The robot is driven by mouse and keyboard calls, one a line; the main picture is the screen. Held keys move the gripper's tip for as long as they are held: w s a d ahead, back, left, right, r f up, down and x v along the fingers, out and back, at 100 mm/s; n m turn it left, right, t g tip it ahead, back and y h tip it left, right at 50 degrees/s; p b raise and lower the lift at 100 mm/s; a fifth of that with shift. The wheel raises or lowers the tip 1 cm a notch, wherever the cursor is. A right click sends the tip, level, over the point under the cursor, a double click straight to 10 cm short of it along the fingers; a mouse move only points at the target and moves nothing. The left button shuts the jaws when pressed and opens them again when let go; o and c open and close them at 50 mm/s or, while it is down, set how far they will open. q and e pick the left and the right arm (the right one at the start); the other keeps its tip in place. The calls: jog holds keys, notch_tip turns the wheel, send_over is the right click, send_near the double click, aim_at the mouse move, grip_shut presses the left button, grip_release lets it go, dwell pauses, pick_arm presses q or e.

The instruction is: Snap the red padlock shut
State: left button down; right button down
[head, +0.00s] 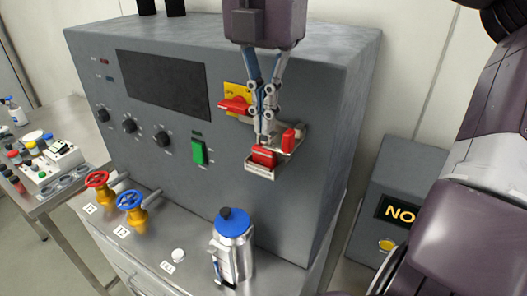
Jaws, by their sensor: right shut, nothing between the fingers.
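The red padlock (263,157) sits at a small pale metal bracket (261,173) on the front of the grey control cabinet. Its shackle is largely hidden by my fingers, so I cannot tell whether it is closed. My right gripper (264,141) comes down from the top centre. Its fingers are shut and empty, with the tips right above the padlock body; I cannot tell whether they touch it. My left gripper is not in view.
A second red piece (289,139) is right of the fingers. A red switch handle (234,105) on a yellow plate (235,93) is left of them. A blue-lidded flask (233,246) and red (98,180) and blue (129,199) valve wheels are below. A cluttered side table (55,196) stands left.

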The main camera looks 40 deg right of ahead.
jog(key=shift+f, duration=0.2)
jog(key=shift+r, duration=0.15)
jog(key=shift+r+p, duration=2.45)
jog(key=shift+r, duration=0.5)
